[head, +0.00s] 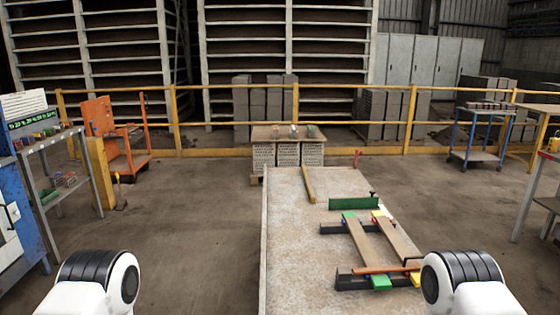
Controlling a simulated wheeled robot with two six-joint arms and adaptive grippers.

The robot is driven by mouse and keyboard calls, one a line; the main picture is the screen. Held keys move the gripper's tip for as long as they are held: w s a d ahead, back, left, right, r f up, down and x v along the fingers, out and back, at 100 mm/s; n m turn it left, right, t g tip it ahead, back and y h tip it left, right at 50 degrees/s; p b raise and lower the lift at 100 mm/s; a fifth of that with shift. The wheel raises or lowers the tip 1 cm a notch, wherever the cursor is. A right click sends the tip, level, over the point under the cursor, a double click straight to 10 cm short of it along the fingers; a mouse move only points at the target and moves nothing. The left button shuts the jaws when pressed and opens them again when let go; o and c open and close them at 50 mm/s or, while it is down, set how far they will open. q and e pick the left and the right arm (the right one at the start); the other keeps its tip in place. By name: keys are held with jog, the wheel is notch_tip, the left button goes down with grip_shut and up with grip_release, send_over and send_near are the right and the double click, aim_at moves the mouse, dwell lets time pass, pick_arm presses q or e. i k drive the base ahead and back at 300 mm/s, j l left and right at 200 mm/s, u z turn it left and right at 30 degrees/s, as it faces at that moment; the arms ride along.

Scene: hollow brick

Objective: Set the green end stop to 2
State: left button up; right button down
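A pale worktable (290,240) runs away from me in the middle of the head view. A long green upright piece (354,203) stands on it towards the right; it may be the green end stop, but I cannot tell. Smaller green pieces sit at the far end (348,215) and near end (380,283) of the left of two wooden slats. No number or scale mark is readable. Neither gripper is in view; only rounded white and black parts of my arms show at the bottom left and bottom right.
The slats (367,250) lie across dark bars (345,282). Yellow pieces (415,278) sit by the right slat, and an orange-red rod (385,269) lies across the near end. A wooden bar (308,184) lies farther back. The table's left side is clear.

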aim_at(372, 201)
jog(key=i+l+u, duration=0.35)
jog(key=l, duration=0.95)
jog(key=i+l+u, duration=0.1)
jog(key=l+u, duration=0.25)
jog(key=l, duration=0.95)
jog(key=l+u, duration=0.35)
jog(key=l, duration=1)
jog(key=k, duration=0.05)
